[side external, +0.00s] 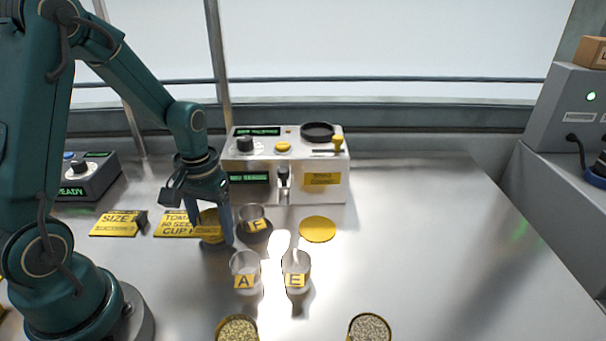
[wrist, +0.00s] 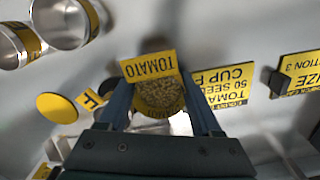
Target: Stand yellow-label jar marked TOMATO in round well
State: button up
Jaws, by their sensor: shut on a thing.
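The yellow-label jar marked TOMATO (wrist: 150,67) is between my gripper's fingers (wrist: 158,92) in the wrist view, with tan seeds showing at its mouth. My gripper is shut on it. In the side view my gripper (side external: 223,240) points down left of cup F, and a yellow patch (side external: 209,222) shows beside the fingers, mostly covered by them. I cannot tell whether the jar touches the table. A dark round recess (side external: 317,130) that looks like the round well is on top of the white seeder machine (side external: 333,187), behind and right of my gripper.
Clear cup F (side external: 251,218) stands close to the right of my gripper. Cups A (side external: 244,270) and E (side external: 296,268) stand in front. A yellow disc (side external: 317,229) lies on the table. Two seed-filled containers (side external: 237,329) (side external: 369,328) are at the front edge.

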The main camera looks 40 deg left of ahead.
jog(key=shift+f, duration=0.1)
jog(key=o, duration=1.5)
notch_tip(320, 180, up, 12)
jog(key=s+d+r+m+t, duration=0.1)
jog(key=s+d, duration=0.1)
jog(key=s+d+r+m+t, duration=0.1)
jog(key=s+d+m+t, duration=0.1)
jog(key=d, duration=0.1)
jog(key=s+d+r+m+t, duration=0.1)
jog(key=s+d+m+t, duration=0.1)
jog(key=d, duration=0.1)
jog(key=shift+s+d+r, duration=0.1)
jog(key=shift+s, duration=0.15)
jog(key=shift+s+d+t, duration=0.3)
jog(key=shift+c, duration=0.9)
